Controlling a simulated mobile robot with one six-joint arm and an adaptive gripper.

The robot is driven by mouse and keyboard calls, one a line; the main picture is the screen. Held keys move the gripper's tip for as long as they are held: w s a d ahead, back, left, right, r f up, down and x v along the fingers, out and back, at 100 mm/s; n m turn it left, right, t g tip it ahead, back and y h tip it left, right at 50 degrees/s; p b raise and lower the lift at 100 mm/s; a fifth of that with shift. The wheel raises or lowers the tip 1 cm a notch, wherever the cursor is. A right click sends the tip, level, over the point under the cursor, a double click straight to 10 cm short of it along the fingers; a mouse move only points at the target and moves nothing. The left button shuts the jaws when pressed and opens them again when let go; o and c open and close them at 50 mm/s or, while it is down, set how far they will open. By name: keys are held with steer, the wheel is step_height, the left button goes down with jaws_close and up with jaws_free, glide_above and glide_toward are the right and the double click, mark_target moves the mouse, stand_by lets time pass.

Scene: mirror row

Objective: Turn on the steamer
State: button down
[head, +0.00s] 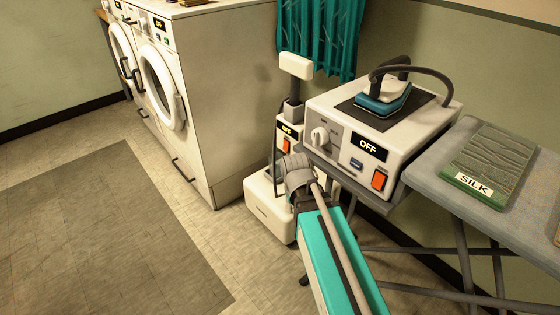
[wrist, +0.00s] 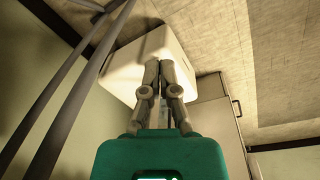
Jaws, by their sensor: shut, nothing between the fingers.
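The steamer (head: 265,208) stands on the floor between the machines and the ironing board. It has a white base, an upright post and a pale head on top. Its panel display (head: 287,130) reads OFF, with an orange switch (head: 286,146) below it. My arm covers part of the base. In the wrist view my gripper (wrist: 160,66) is shut and empty, its fingers pointing toward a white block (wrist: 135,72) that looks like the steamer's base. I cannot tell whether they touch. In the head view my arm's end hides the fingertips.
The ironing board (head: 435,170) bears a white iron station (head: 320,105), also reading OFF with an orange switch (head: 379,180), close beside my arm. A green SILK cloth (head: 490,165) lies right. White washers (head: 220,100) stand left; a teal curtain (head: 320,35) hangs behind. The floor (head: 100,235) at left is clear.

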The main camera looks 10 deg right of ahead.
step_height(320, 180, down, 7)
steer(key=w+h+b, duration=0.2)
steer(key=w+b, duration=0.1)
steer(key=b, duration=0.4)
steer(key=n+t+h+b, duration=0.2)
steer(key=n+t+h, duration=0.5)
steer(key=h, duration=0.5)
glide_toward(285, 150)
steer(key=s+a+m, duration=0.1)
steer(key=s+a, duration=0.2)
steer(key=a, duration=0.2)
steer(key=shift+s+a+r+t, duration=0.2)
steer(key=shift+r+t, duration=0.15)
steer(key=shift+t, duration=0.05)
steer(key=shift+f+b+x, duration=0.1)
steer(key=shift+b+x, duration=0.2)
steer(key=shift+x, duration=3.25)
steer(key=shift+f+b+x, duration=0.15)
steer(key=shift+b+x, duration=0.15)
steer(key=shift+x, duration=3.25)
steer(key=shift+a, duration=0.15)
